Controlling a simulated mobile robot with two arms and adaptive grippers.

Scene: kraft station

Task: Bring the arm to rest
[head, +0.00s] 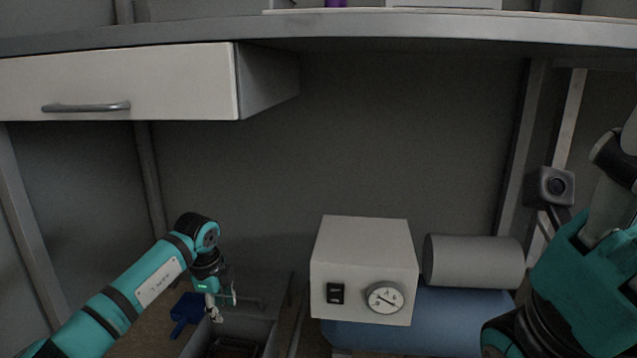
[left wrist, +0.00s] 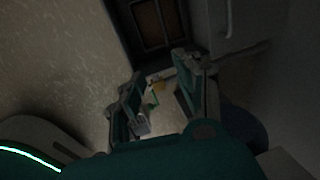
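My left arm reaches in from the left in the head view, teal with dark joints. Its gripper (head: 224,302) hangs low, beside an open bin or drawer near the floor. In the left wrist view the two fingers of this gripper (left wrist: 160,95) stand apart with nothing held between them. My right arm shows as teal and dark links at the right edge of the head view; its gripper is out of the picture.
A white drawer (head: 180,85) sticks out under the bench top (head: 430,28). A blue dustpan-like thing (head: 187,310) lies near the left gripper.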

